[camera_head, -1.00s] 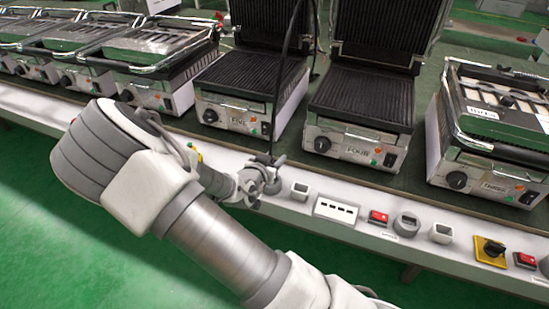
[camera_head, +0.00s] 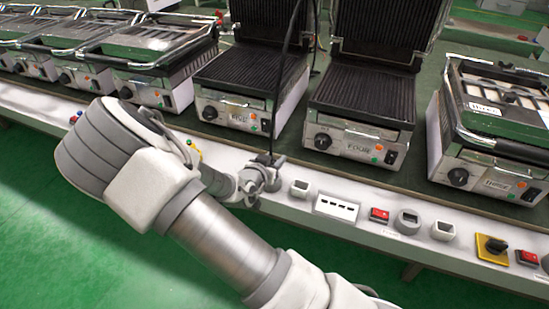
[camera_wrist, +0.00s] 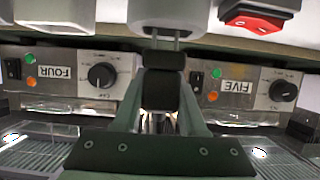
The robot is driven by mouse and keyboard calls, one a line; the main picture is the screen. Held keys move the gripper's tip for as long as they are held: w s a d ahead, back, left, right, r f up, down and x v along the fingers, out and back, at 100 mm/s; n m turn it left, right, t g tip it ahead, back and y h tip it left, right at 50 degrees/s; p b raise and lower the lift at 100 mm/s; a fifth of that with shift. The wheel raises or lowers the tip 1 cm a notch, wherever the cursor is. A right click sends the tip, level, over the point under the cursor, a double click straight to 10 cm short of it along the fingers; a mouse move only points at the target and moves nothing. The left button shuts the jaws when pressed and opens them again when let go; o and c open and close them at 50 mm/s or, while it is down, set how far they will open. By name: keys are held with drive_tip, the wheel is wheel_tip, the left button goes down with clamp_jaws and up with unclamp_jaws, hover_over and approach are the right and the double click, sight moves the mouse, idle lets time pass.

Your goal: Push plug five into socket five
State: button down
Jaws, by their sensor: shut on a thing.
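Plug five (camera_wrist: 164,82) is a dark block with two metal prongs, held between the fingers of my gripper (camera_wrist: 163,100) in the wrist view. The prongs point at a pale socket (camera_wrist: 169,12) at the top of that view. Their bare shafts still show between the plug body and the socket, and their tips meet its edge; how deep they sit I cannot tell. In the head view my gripper (camera_head: 264,174) is at the white front ledge, below the grill labelled FIVE (camera_head: 240,115). There the plug and socket are largely hidden by my gripper.
A black cable (camera_head: 287,75) rises from the gripper area past grill five. On the ledge to the right are a white block (camera_head: 299,188), a slotted panel (camera_head: 336,207) and a red switch (camera_head: 379,215). The grill labelled FOUR (camera_head: 357,140) stands behind.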

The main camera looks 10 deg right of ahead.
drive_tip(key=shift+f+b, duration=1.1)
drive_tip(key=shift+f, duration=0.4)
drive_tip(key=shift+c, duration=1.9)
unclamp_jaws()
drive_tip(key=shift+r, duration=0.1)
drive_tip(key=p+v, duration=0.6)
drive_tip(key=v, duration=1.1)
drive_tip(key=shift+s+a, duration=0.2)
drive_tip(key=shift+s, duration=0.05)
